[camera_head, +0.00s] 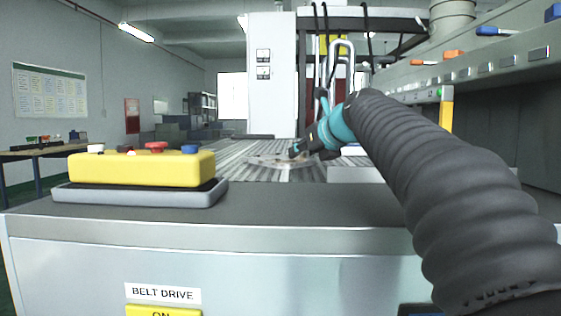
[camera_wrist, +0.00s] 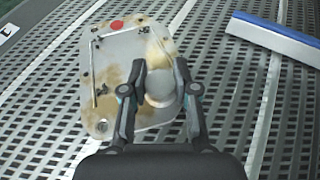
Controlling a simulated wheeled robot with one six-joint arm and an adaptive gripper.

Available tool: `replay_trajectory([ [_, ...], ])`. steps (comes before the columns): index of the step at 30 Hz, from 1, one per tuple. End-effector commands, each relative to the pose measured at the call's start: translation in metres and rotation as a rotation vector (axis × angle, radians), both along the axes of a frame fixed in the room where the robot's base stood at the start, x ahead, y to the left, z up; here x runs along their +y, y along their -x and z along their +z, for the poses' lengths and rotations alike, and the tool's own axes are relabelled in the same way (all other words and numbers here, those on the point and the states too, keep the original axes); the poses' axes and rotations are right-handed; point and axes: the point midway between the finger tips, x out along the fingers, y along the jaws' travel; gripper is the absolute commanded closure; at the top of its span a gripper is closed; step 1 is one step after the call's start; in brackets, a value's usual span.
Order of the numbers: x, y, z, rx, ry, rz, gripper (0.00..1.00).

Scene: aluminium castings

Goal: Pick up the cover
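The cover (camera_wrist: 112,65) is a flat, light grey metal plate with brown stains, a red dot near its far edge and a thin raised rod along its left part. It lies on the slotted belt. In the head view the cover (camera_head: 268,161) shows as a thin flat shape on the belt. My gripper (camera_wrist: 161,68) is over the cover's right part, its two fingers apart on either side of a round raised boss (camera_wrist: 160,88). Whether the fingertips touch the boss is not clear. The gripper also shows in the head view (camera_head: 298,150), low at the cover, its tips small there.
A blue and white bar (camera_wrist: 275,40) lies on the belt to the right of the cover. In the head view a yellow control box (camera_head: 140,170) stands at the front left. A grey machine with coloured handles (camera_head: 470,75) lines the right side.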

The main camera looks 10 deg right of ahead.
Motion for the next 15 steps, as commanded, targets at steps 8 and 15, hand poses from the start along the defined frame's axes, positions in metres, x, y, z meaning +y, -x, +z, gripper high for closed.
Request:
replay_trajectory([
  [8, 0.0, 0.0003, 0.0008, -0.001, 0.0, 0.0, 1.0],
  [15, 0.0001, 0.0001, 0.006, -0.002, 0.0, 0.0, 1.0],
])
